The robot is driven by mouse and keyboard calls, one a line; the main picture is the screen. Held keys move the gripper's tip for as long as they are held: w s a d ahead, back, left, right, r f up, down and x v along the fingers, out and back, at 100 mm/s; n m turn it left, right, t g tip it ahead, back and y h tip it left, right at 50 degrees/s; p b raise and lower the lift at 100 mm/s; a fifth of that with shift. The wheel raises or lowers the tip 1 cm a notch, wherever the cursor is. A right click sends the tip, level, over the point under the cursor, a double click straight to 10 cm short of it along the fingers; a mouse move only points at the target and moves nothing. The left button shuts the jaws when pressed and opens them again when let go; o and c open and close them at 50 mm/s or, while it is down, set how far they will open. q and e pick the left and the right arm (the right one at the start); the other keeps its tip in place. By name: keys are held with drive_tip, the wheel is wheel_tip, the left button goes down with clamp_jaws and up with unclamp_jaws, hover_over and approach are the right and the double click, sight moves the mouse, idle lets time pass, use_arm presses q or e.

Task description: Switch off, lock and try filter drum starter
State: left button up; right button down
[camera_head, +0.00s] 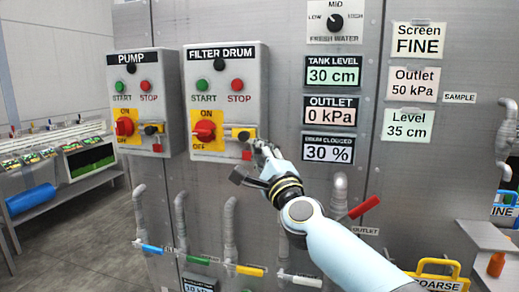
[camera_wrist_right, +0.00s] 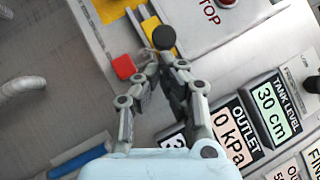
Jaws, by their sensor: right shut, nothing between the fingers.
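The filter drum starter (camera_head: 226,85) is a grey wall box with a green START button, a red STOP button and a red rotary handle (camera_head: 204,131) on a yellow ON/OFF plate. I cannot tell the handle's exact setting. Right of it is a black and yellow fitting (camera_head: 242,134), with a small red piece (camera_head: 247,155) below. My right gripper (camera_head: 259,148) is shut and empty at the box's lower right edge. In the right wrist view its fingertips (camera_wrist_right: 167,66) are near a dark round knob (camera_wrist_right: 163,37) and a red piece (camera_wrist_right: 124,67). My left gripper is out of view.
The similar pump starter (camera_head: 145,90) is at the left. Pipes with coloured valve handles (camera_head: 250,270) run below the boxes. Display panels (camera_head: 332,110) are to the right. A shelf (camera_head: 60,180) stands at far left, with open floor before it.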

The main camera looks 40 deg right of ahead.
sight(236, 137)
drive_tip(key=w+a, duration=0.2)
drive_tip(key=w, duration=0.1)
drive_tip(key=shift+a+b, duration=0.35)
drive_tip(key=shift+b, duration=0.05)
drive_tip(key=shift+w+a, duration=0.1)
drive_tip(key=shift+w, duration=0.05)
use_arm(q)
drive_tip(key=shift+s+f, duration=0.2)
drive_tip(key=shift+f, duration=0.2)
